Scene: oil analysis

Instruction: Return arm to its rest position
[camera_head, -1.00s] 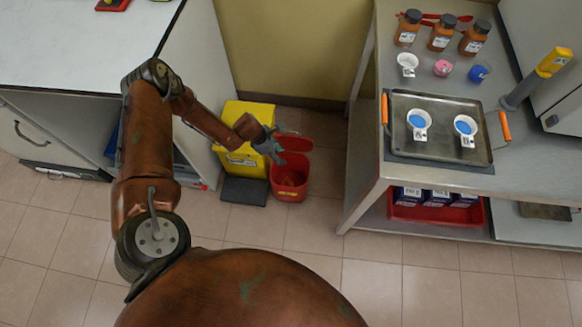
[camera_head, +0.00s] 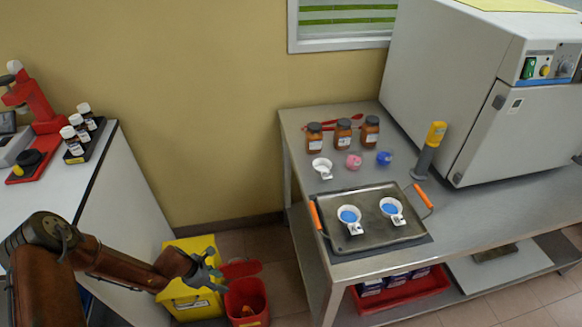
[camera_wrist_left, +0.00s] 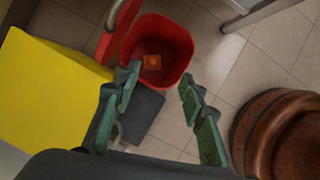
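My left arm (camera_head: 125,268) comes in from the left and reaches out over the bins on the floor. My left gripper (camera_head: 217,274) is beside the red bin and above the yellow bin in the head view. In the left wrist view its two green fingers (camera_wrist_left: 160,100) are spread apart with nothing between them. The red bin (camera_wrist_left: 183,42) lies beyond the fingertips and holds a small orange-brown item (camera_wrist_left: 152,62). The red bin also shows in the head view (camera_head: 262,292), its lid open. My right gripper is in neither view.
The yellow bin (camera_head: 185,300) stands beside the left counter (camera_head: 135,210). The metal table (camera_head: 480,215) on the right holds a tray (camera_head: 376,241) with two white cups of blue content, several bottles and a large grey oven (camera_head: 455,90). Floor is free between bins and table.

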